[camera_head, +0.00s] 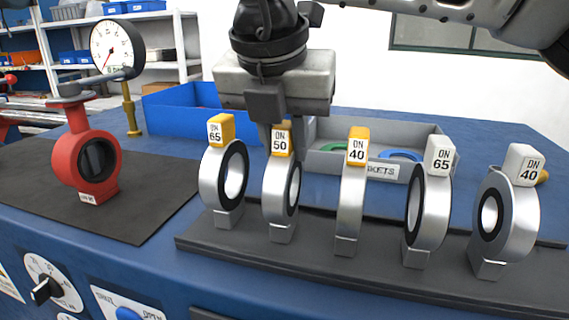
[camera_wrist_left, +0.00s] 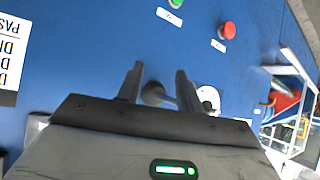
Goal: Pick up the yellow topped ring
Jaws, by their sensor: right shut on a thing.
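Several silver rings with tags stand upright in a row on a dark rack (camera_head: 385,262). Three have yellow tops: the DN 65 ring (camera_head: 209,180), the DN 50 ring (camera_head: 272,190) and the DN 40 ring (camera_head: 350,200). Two have white tops: a DN 65 ring (camera_head: 430,215) and a DN 40 ring (camera_head: 520,225). My right gripper (camera_head: 284,140) reaches down from above and is shut on the top of the yellow DN 50 ring, whose foot is at the rack. My left gripper (camera_wrist_left: 160,78) shows in the left wrist view, open and empty above a blue panel.
Behind the rings are a blue bin (camera_head: 180,108) and a grey gasket tray (camera_head: 325,133). A red valve body (camera_head: 68,160) stands on a black mat (camera_head: 140,215) at left, with a pressure gauge (camera_head: 113,48) behind. The front panel carries a dial (camera_head: 50,285). Neighbouring rings stand close on both sides.

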